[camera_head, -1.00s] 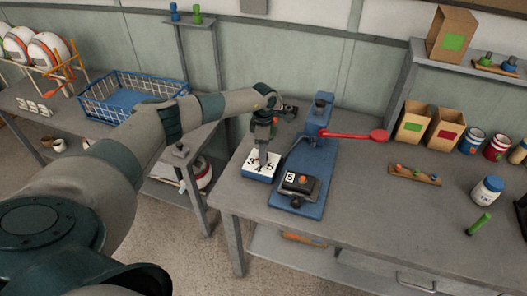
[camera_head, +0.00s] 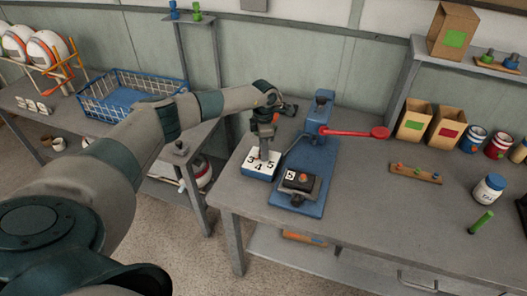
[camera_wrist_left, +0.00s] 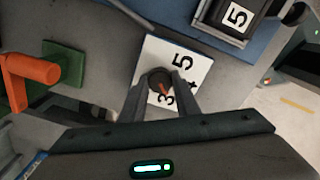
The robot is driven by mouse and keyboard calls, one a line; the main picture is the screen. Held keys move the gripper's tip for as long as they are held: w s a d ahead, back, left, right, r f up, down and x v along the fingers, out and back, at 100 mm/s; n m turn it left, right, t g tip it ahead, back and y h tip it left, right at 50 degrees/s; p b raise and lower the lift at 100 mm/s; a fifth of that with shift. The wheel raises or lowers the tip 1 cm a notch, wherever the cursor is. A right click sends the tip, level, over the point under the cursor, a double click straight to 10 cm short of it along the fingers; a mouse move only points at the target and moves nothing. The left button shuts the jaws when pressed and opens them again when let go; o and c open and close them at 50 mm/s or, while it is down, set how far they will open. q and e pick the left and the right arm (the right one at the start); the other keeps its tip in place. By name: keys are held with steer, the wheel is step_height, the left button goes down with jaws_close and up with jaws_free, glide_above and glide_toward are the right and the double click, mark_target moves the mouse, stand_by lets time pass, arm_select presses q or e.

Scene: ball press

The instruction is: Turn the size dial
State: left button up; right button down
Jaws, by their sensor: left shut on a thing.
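The size dial is a white plate (camera_head: 276,169) marked 3, 4 and 5 on a blue block, left of the press. In the left wrist view its plate (camera_wrist_left: 196,72) carries a round dark knob (camera_wrist_left: 155,79) with an orange pointer line directed toward the 3. My left gripper (camera_head: 264,153) reaches down over the dial from above. In the wrist view its two fingers (camera_wrist_left: 158,88) are shut on the knob, one at each side. The blue press (camera_head: 313,160) has a red lever (camera_head: 350,131) and a dark block labelled 5 (camera_head: 299,181) on its base. My right gripper is not identifiable.
A green block with an orange handle (camera_wrist_left: 38,75) lies near the dial in the wrist view. Cardboard bins (camera_head: 445,131), paint cans and a wooden peg strip (camera_head: 416,174) stand at the right. A green peg (camera_head: 481,222) is on the table. The front table area is clear.

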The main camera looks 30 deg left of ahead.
arm_select(q)
steer(key=n+b, duration=0.1)
steer(key=n, duration=0.4)
steer(key=shift+n+b, duration=0.3)
steer(key=n, duration=0.2)
steer(key=shift+n, duration=0.3)
steer(key=n, duration=0.3)
steer(key=shift+a+n+b, duration=0.1)
steer(key=shift+n+b, duration=0.2)
steer(key=shift+b, duration=0.05)
steer(key=n, duration=0.4)
steer(key=shift+r+n, duration=0.1)
steer(key=shift+n, duration=0.2)
steer(key=n, duration=0.4)
steer(key=shift+n+p, duration=0.4)
steer(key=o, duration=1.1)
steer(key=shift+c, duration=0.2)
steer(key=shift+r, duration=0.1)
